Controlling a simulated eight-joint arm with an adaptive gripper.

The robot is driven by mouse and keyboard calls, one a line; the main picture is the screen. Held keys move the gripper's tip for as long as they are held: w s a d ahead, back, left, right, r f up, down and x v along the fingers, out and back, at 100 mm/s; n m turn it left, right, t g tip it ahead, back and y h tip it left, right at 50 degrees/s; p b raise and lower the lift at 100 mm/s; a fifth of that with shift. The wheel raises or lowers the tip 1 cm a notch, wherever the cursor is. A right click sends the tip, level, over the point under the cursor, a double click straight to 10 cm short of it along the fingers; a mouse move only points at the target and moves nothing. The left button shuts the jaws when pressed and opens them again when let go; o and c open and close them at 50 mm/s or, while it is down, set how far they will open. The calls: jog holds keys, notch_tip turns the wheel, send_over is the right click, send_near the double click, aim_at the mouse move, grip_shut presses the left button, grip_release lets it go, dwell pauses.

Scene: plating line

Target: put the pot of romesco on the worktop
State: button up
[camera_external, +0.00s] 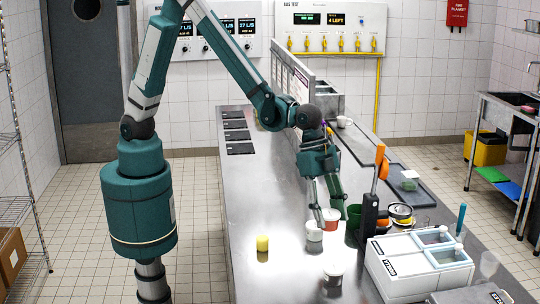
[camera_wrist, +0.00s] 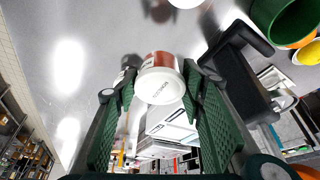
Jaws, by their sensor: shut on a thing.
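The pot of romesco (camera_external: 331,224), a small tub with a red-orange body and a white end, is between the fingers of my gripper (camera_external: 331,212). In the wrist view the pot (camera_wrist: 160,80) shows its pale round end, with faint lettering, toward the camera. The green fingers of my gripper (camera_wrist: 158,88) are on either side of it, shut on it. The steel worktop (camera_external: 262,200) lies below. Whether the pot touches the worktop or hangs just above it I cannot tell. The side faces of the pot are partly hidden by the fingers.
A white pot (camera_external: 314,232) stands just left of the held pot. To the right are a green container (camera_external: 353,215), a black stand with an orange top (camera_external: 370,215), and a white lidded bin (camera_external: 415,265). The left worktop is mostly clear.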

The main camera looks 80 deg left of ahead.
jog(key=w+a+f+n+t+y+b, duration=0.1)
jog(key=w+a+n+b, duration=0.3)
jog(key=a, duration=0.8)
jog(key=w+a+f+n+t+y, duration=0.1)
jog(key=w+a+f+n, duration=0.3)
jog(key=a, duration=0.8)
jog(key=w+a+r+n+y+b, duration=0.15)
jog(key=w+a, duration=0.45)
jog(key=a, duration=0.6)
jog(key=s+a+r+n+g+y, duration=0.1)
jog(key=s+a+r+n+y, duration=0.1)
jog(key=s+a+r+n, duration=0.65)
jog(key=s+a+r+n+y, duration=0.2)
jog(key=s+a+r+n, duration=0.25)
jog(key=a, duration=0.65)
jog(key=a+f+m+t+h+p, duration=0.15)
jog(key=a+m+p, duration=0.4)
jog(key=a, duration=3.45)
jog(key=s+a+f+m, duration=0.1)
jog(key=a+f, duration=0.1)
jog(key=a, duration=0.6)
jog(key=s+a+f+m+h+b, duration=0.1)
jog(key=s+a+f, duration=0.1)
jog(key=a, duration=0.7)
jog(key=s+a+f+m, duration=0.1)
jog(key=a+f, duration=0.2)
jog(key=a, duration=0.5)
jog(key=shift+s+a+f+m+h+b, duration=0.25)
jog(key=shift+s+m+h+b, duration=0.05)
jog(key=shift+s+h, duration=0.1)
